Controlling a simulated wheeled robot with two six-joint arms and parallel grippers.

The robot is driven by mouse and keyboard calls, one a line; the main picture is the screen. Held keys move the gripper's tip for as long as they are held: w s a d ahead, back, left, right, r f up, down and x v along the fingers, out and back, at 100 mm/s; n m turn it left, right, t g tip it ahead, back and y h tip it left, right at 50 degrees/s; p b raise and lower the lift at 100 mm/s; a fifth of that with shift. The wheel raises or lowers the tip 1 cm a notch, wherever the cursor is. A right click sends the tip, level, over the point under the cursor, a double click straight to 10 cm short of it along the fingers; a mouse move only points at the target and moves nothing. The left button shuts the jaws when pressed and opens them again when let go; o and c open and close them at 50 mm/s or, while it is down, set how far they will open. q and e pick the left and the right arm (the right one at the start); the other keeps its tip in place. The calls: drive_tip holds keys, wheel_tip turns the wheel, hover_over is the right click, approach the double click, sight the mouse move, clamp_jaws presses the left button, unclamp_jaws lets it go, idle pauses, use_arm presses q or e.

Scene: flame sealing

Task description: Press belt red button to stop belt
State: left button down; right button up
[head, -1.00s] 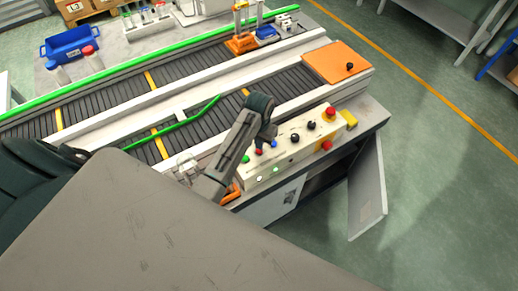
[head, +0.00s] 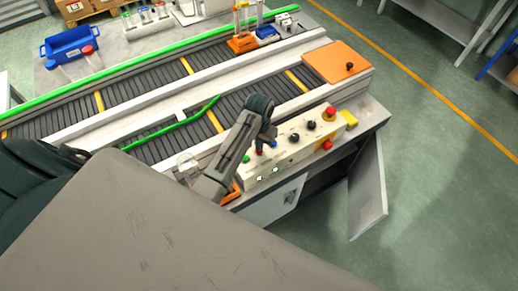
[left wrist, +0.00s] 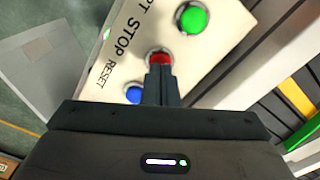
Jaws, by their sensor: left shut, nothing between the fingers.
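The belt control panel (head: 290,148) is a pale box with several buttons and knobs. In the left wrist view, the red button (left wrist: 159,57) sits between a green button (left wrist: 193,18) and a blue button (left wrist: 134,93), beside the words STOP and RESET. My left gripper (left wrist: 160,70) is shut and empty, with its fingertips over the lower edge of the red button, hiding part of it. I cannot tell whether they touch it. In the head view, my left gripper (head: 262,147) points down at the panel's left end. My right gripper is not in view.
The conveyor belt (head: 140,95) with orange stripes runs behind the panel. Larger red buttons (head: 330,113) (head: 327,145) and black knobs (head: 311,125) are on the panel's right part. A cabinet door (head: 368,188) stands open below. The green floor at right is clear.

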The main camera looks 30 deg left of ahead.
use_arm(q)
drive_tip(key=shift+f, duration=0.6)
drive_tip(key=shift+r+p, duration=0.65)
drive_tip(key=shift+r, duration=3.4)
drive_tip(key=shift+f, duration=0.1)
